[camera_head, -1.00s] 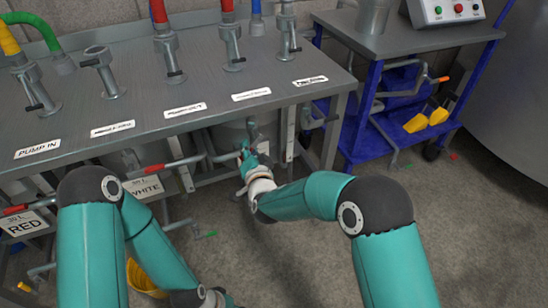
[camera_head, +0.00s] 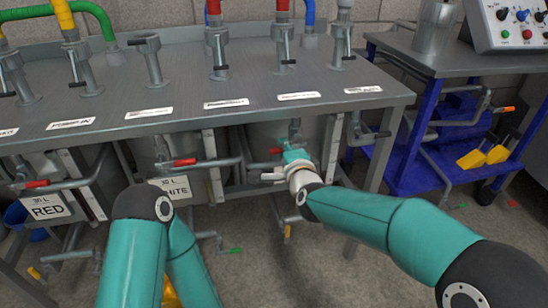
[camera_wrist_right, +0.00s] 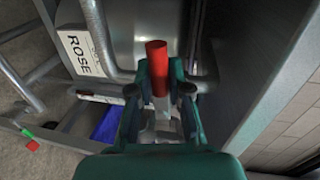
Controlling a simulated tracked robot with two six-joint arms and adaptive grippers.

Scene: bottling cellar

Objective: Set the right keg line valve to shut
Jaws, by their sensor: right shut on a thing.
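The right keg line valve has a red-tipped handle (camera_head: 275,150) under the steel table, in front of the right keg (camera_head: 262,133). My right gripper (camera_head: 292,156) is at this valve, and the red tip shows just left of its fingers. In the right wrist view the red handle (camera_wrist_right: 157,55) sticks out beyond the fingers (camera_wrist_right: 167,98), which are shut on it. The keg label there (camera_wrist_right: 85,54) reads ROSE. The valve body is mostly hidden behind my gripper. My left arm shows at the lower left, but its gripper is out of view.
The WHITE keg's valve handle (camera_head: 185,162) and the RED keg's handle (camera_head: 37,184) lie to the left. The steel table (camera_head: 200,92) overhangs the valves. Table legs and pipes crowd the gripper. A blue trolley (camera_head: 405,165) stands at the right.

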